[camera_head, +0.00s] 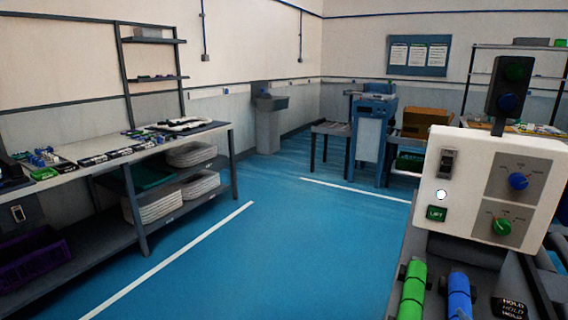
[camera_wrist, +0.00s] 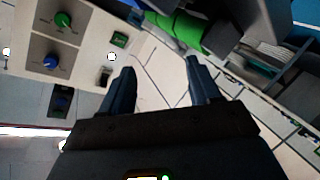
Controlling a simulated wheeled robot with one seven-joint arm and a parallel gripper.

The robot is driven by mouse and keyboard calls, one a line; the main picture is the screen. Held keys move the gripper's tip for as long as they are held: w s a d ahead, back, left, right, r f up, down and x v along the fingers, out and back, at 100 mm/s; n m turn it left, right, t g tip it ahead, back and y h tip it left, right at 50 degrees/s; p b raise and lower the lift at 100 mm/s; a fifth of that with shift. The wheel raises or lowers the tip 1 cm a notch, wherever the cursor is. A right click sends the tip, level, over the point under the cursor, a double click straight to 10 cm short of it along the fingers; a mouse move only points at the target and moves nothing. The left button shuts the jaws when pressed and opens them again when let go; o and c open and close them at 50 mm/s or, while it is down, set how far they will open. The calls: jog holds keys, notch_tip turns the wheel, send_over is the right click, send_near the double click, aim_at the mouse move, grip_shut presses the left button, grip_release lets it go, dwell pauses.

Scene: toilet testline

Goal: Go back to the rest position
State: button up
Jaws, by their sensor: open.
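My gripper (camera_wrist: 158,84) shows in the wrist view with its two dark fingers apart and nothing between them. It does not show in the head view. In the wrist view the white control box (camera_wrist: 85,25), with a green knob and a blue knob, is beyond the left finger. A green cylinder (camera_wrist: 175,24) is beyond the fingertips. In the head view the control box (camera_head: 455,205) stands at the right, with a blue knob (camera_head: 518,181), a green knob (camera_head: 502,226), a switch (camera_head: 446,163) and a round white button (camera_head: 441,195).
A green roller (camera_head: 412,290) and a blue roller (camera_head: 459,295) lie before the box, beside a "HOLD" label (camera_head: 509,308). A dark lamp unit (camera_head: 510,87) stands above it. A loaded workbench (camera_head: 215,133) runs along the left. The blue floor (camera_head: 270,240) between is clear.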

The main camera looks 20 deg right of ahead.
jog(key=s+a+r+m+y, duration=0.1)
jog(key=s+a+y, duration=0.2)
jog(key=s+a, duration=0.6)
jog(key=s+a+r+m+t+y, duration=0.1)
jog(key=s+a+y, duration=0.3)
jog(key=s, duration=1.2)
jog(key=a+r, duration=0.1)
jog(key=a, duration=0.3)
jog(key=shift+s+a+r+m, duration=0.15)
jog(key=shift+s+a+m, duration=0.15)
jog(key=shift+a+m, duration=0.1)
